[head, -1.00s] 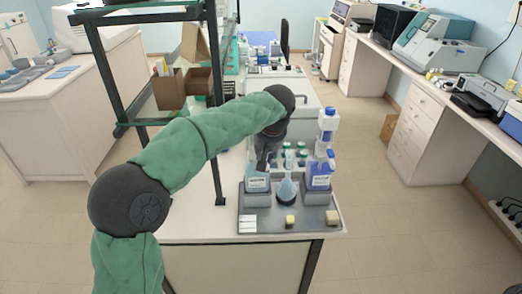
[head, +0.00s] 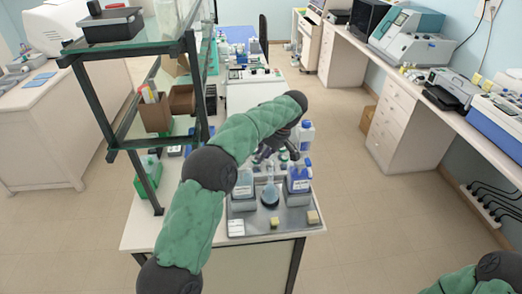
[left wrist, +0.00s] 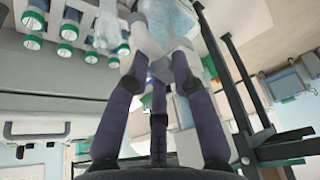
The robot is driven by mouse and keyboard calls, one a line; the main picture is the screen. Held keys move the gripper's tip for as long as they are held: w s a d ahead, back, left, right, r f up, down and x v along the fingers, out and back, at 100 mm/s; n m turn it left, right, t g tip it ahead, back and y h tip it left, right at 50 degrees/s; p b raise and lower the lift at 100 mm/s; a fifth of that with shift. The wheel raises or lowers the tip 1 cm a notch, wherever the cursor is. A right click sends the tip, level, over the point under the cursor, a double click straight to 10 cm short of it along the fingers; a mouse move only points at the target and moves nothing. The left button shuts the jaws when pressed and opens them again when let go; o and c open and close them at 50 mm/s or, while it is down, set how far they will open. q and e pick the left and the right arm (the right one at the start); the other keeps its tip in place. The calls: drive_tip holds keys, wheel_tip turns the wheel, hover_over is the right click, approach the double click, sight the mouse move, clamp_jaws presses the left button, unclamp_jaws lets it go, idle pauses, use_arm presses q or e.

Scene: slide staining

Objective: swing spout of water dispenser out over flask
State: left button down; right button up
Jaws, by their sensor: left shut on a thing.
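The flask (head: 270,194), conical with pale blue liquid, stands on a grey tray (head: 290,218) between two labelled bottles. The left bottle (head: 243,190) holds pale liquid, and the right bottle (head: 300,181) holds blue liquid. My left gripper (head: 262,154) is above and behind the flask, by the top of the left bottle. In the left wrist view its dark purple fingers (left wrist: 157,52) are closed on a white part (left wrist: 152,32), which looks like the water dispenser's spout. The fingers partly hide it. My right gripper is out of the picture.
A dark-framed shelf (head: 120,45) stands at the left of the bench. Another blue bottle (head: 306,136) stands behind the right bottle. Small green-capped bottles (left wrist: 33,22) show in the left wrist view.

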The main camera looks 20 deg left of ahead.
use_arm(q)
drive_tip(key=shift+w+a+f+n+g+p, duration=0.15)
drive_tip(key=shift+w+n+g+p, duration=0.3)
drive_tip(key=shift+n+p, duration=0.45)
drive_tip(key=shift+w+a+n+g+p, duration=0.25)
drive_tip(key=shift+w+n+p, duration=0.4)
drive_tip(key=shift+p, duration=0.35)
drive_tip(key=c, duration=1)
unclamp_jaws()
drive_tip(key=shift+a, duration=0.1)
drive_tip(key=shift+v, duration=6.05)
drive_tip(key=shift+a, duration=0.1)
